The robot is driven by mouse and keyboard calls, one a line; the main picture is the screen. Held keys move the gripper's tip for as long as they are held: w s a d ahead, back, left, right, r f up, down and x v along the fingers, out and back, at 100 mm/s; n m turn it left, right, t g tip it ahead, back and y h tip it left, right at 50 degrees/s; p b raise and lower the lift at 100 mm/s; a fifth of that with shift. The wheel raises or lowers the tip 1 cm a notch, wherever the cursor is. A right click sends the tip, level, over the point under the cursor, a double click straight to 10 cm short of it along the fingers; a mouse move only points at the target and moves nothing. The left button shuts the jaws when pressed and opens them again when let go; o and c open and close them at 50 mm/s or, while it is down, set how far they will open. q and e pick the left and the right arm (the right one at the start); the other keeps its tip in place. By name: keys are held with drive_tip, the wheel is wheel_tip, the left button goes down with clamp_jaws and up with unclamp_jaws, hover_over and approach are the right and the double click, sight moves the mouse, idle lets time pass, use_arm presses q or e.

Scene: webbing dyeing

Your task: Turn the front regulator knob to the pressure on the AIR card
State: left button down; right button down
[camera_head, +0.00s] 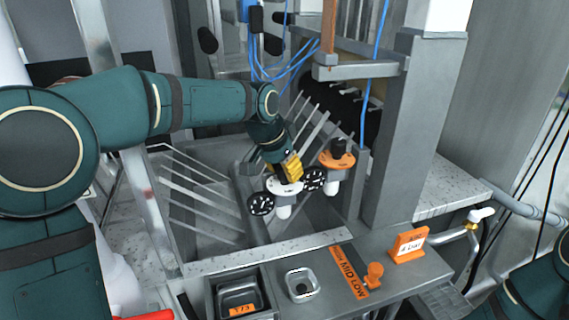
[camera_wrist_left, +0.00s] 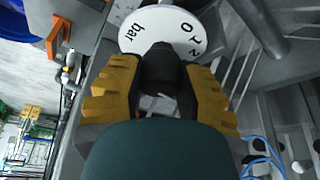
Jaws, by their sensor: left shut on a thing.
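The front regulator (camera_head: 284,198) has a white scale plate, a white bowl below and a black-faced gauge (camera_head: 261,204) at its left. My left gripper (camera_head: 291,168) comes down on it from above. In the left wrist view, the yellow fingers of my left gripper (camera_wrist_left: 158,88) are shut on the black front regulator knob (camera_wrist_left: 157,60), one on each side. The white scale plate (camera_wrist_left: 180,28) shows "bar", 0, 1 and 2. The pointer's setting cannot be read. The orange AIR card (camera_head: 410,244) reads "4 bar". My right gripper is out of view.
An orange-topped regulator (camera_head: 337,160) with a black knob and gauge stands close behind, to the right. A HIGH/MID/LOW plate (camera_head: 349,272) with an orange lever, a small square dish (camera_head: 302,285) and a bin marked 773 (camera_head: 240,296) are on the front ledge. Metal bars lie behind.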

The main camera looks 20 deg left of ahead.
use_arm(q)
drive_tip(key=shift+m+h+p, duration=0.4)
drive_tip(key=shift+m+p, duration=0.05)
drive_tip(key=shift+m, duration=0.65)
drive_tip(key=shift+f+g, duration=0.1)
drive_tip(key=shift+g, duration=0.2)
drive_tip(key=c, duration=0.5)
unclamp_jaws()
drive_tip(key=shift+w+d, duration=0.1)
drive_tip(key=shift+c, duration=0.2)
drive_tip(key=v, duration=1.2)
